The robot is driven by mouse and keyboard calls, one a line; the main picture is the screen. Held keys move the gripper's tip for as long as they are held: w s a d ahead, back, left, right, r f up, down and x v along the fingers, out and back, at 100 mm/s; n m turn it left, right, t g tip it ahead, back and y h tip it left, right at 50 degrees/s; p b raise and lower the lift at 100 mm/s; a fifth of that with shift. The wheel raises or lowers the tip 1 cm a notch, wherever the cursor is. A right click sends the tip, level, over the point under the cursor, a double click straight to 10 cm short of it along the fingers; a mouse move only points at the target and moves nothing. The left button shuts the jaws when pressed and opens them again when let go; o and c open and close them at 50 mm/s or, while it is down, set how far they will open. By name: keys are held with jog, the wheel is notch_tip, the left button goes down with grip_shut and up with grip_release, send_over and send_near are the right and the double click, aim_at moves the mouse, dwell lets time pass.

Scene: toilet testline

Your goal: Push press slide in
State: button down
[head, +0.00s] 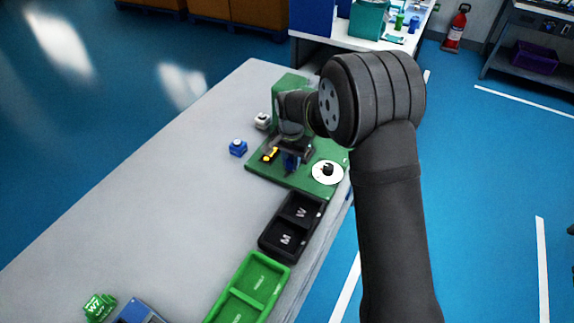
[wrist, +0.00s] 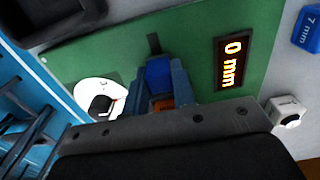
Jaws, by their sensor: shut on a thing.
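The green press base (head: 262,172) lies at the far right of the table, with a raised green part behind my arm. A blue slide (head: 291,163) stands on it; in the wrist view the blue slide (wrist: 158,73) sits between my fingers, with a black piece at its far end and an orange patch near my side. My gripper (wrist: 161,88) is shut on this blue part. My wrist partly hides it in the head view. The display (wrist: 233,63) beside it reads "0 mm".
A white disc with a black knob (head: 327,172) sits on the base's right corner. A blue "7 mm" block (head: 238,148) and a whitish block (head: 262,120) stand left of the base. Black tray (head: 291,227) and green tray (head: 247,288) lie nearer. The table's left side is clear.

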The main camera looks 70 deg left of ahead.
jog(key=w+a, duration=0.3)
jog(key=shift+w+a, duration=0.1)
jog(key=shift+a, duration=0.05)
jog(key=c, duration=1.2)
grip_release()
notch_tip(320, 180, up, 18)
jog(key=shift+f, duration=0.25)
